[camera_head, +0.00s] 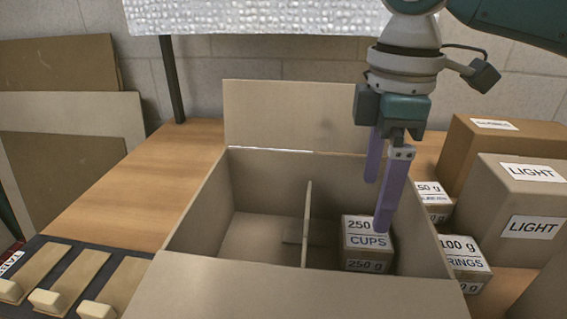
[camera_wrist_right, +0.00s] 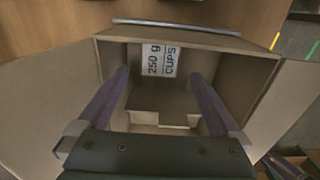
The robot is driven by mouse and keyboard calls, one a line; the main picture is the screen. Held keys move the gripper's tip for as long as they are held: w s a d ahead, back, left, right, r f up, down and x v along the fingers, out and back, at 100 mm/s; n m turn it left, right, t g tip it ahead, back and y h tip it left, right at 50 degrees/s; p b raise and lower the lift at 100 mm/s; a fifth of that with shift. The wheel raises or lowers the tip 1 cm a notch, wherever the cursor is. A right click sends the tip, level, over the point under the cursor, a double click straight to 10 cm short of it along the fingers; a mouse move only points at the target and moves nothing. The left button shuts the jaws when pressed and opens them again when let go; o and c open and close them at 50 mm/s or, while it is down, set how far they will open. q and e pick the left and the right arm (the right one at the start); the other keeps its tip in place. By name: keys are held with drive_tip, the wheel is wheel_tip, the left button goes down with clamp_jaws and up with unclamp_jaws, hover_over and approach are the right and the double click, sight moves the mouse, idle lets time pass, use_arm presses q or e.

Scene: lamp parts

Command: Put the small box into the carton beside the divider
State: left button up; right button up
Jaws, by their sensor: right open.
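The small box (camera_head: 367,241), labelled "250 g CUPS", sits upright on the floor of the open carton (camera_head: 290,290), in the compartment right of the divider (camera_head: 307,222). The small box also shows in the right wrist view (camera_wrist_right: 160,60), beyond the fingertips. My right gripper (camera_head: 377,205) points down into the carton from above. Its two purple fingers are apart with nothing between them; one overlaps the box's right side in the head view. I cannot tell whether that finger touches the box. My left gripper is not in view.
The left compartment looks empty. Boxes marked "LIGHT" (camera_head: 520,205), "100 g RINGS" (camera_head: 463,262) and "50 g" (camera_head: 432,201) stand right of the carton. A dark rack (camera_head: 75,280) with wooden pieces lies at the left. The wooden table (camera_head: 140,190) is clear left of the carton.

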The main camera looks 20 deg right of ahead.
drive_tip(key=shift+r, duration=1.85)
